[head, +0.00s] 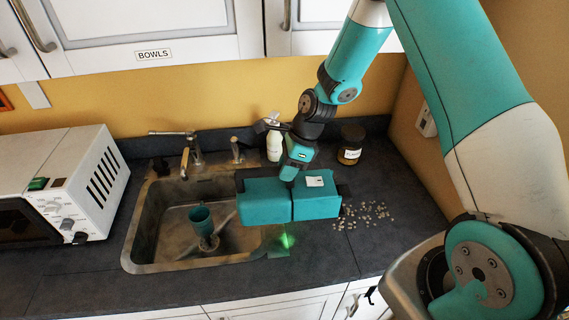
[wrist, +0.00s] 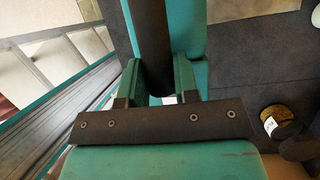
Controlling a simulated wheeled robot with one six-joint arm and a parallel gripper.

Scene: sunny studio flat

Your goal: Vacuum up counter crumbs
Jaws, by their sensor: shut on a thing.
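Pale crumbs (head: 365,215) lie scattered on the dark counter, right of the sink. I cannot tell whether the held thing touches the counter.
The sink (head: 150,235) with a teal cup (head: 201,216) in it is to the left, its tap (head: 185,158) behind. A dark labelled jar (head: 350,143) and a white bottle (head: 274,146) stand at the back. A microwave (head: 60,190) is far left. Counter in front of the crumbs is clear.

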